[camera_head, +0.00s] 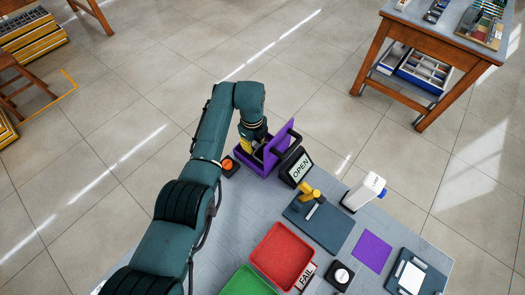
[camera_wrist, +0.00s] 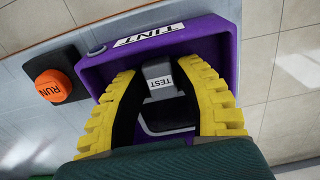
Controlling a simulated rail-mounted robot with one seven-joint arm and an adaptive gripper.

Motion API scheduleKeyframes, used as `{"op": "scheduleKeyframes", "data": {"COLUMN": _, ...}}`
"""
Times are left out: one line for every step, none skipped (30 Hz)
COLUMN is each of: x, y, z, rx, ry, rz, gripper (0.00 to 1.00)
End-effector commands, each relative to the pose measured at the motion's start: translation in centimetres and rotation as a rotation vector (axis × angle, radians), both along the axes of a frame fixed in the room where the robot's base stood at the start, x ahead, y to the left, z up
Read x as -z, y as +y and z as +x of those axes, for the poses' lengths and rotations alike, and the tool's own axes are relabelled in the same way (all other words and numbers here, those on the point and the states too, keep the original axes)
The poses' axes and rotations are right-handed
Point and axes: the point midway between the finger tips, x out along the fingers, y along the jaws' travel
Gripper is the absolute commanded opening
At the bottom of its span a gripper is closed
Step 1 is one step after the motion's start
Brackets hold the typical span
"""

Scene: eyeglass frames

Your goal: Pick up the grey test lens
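The grey test lens shows in the wrist view as a grey tab (camera_wrist: 158,72) with a white TEST label. A dark-rimmed part lies just below the label. It is inside the purple box marked TINT (camera_wrist: 232,40), whose lid stands open in the head view (camera_head: 283,143). My gripper (camera_wrist: 160,68) has its yellow, black-padded fingers on either side of the tab, reaching into the box. The fingers are apart, with narrow gaps visible beside the tab. In the head view, my gripper (camera_head: 252,142) is over the box, and the lens is hidden there.
An orange RUN button (camera_wrist: 54,86) sits left of the box. An OPEN sign (camera_head: 298,167) stands close on its right.

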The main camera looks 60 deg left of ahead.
Motion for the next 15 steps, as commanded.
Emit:
{"op": "scheduleKeyframes", "data": {"x": 0.01, "y": -0.01, "z": -0.01, "rx": 0.0, "ry": 0.0, "rz": 0.0, "gripper": 0.21}}
{"op": "scheduleKeyframes", "data": {"x": 0.01, "y": -0.01, "z": -0.01, "rx": 0.0, "ry": 0.0, "rz": 0.0, "gripper": 0.16}}
{"op": "scheduleKeyframes", "data": {"x": 0.01, "y": -0.01, "z": -0.01, "rx": 0.0, "ry": 0.0, "rz": 0.0, "gripper": 0.08}}
{"op": "scheduleKeyframes", "data": {"x": 0.02, "y": -0.01, "z": -0.01, "rx": 0.0, "ry": 0.001, "rz": 0.0, "gripper": 0.02}}
{"op": "scheduleKeyframes", "data": {"x": 0.02, "y": -0.02, "z": -0.01, "rx": 0.0, "ry": 0.001, "rz": 0.0, "gripper": 0.0}}
{"op": "scheduleKeyframes", "data": {"x": 0.02, "y": -0.02, "z": -0.01, "rx": 0.0, "ry": 0.001, "rz": 0.0, "gripper": 0.0}}
{"op": "scheduleKeyframes", "data": {"x": 0.03, "y": -0.02, "z": -0.01, "rx": 0.0, "ry": 0.001, "rz": 0.0, "gripper": 0.0}}
{"op": "scheduleKeyframes", "data": {"x": 0.04, "y": -0.02, "z": -0.02, "rx": 0.0, "ry": 0.001, "rz": 0.0, "gripper": 0.0}}
{"op": "scheduleKeyframes", "data": {"x": 0.05, "y": -0.03, "z": -0.02, "rx": 0.0, "ry": 0.001, "rz": 0.0, "gripper": 0.0}}
{"op": "scheduleKeyframes", "data": {"x": 0.07, "y": -0.03, "z": -0.02, "rx": 0.0, "ry": 0.001, "rz": 0.0, "gripper": 0.0}}
{"op": "scheduleKeyframes", "data": {"x": 0.08, "y": -0.03, "z": -0.03, "rx": 0.0, "ry": 0.001, "rz": 0.0, "gripper": 0.0}}
{"op": "scheduleKeyframes", "data": {"x": 0.07, "y": -0.03, "z": -0.02, "rx": 0.0, "ry": 0.001, "rz": 0.0, "gripper": 0.0}}
{"op": "scheduleKeyframes", "data": {"x": 0.08, "y": -0.03, "z": -0.03, "rx": 0.0, "ry": 0.001, "rz": 0.0, "gripper": 0.0}}
{"op": "scheduleKeyframes", "data": {"x": 0.09, "y": -0.03, "z": -0.03, "rx": 0.0, "ry": 0.001, "rz": 0.0, "gripper": 0.0}}
{"op": "scheduleKeyframes", "data": {"x": 0.11, "y": -0.04, "z": -0.04, "rx": 0.0, "ry": 0.002, "rz": -0.001, "gripper": 0.0}}
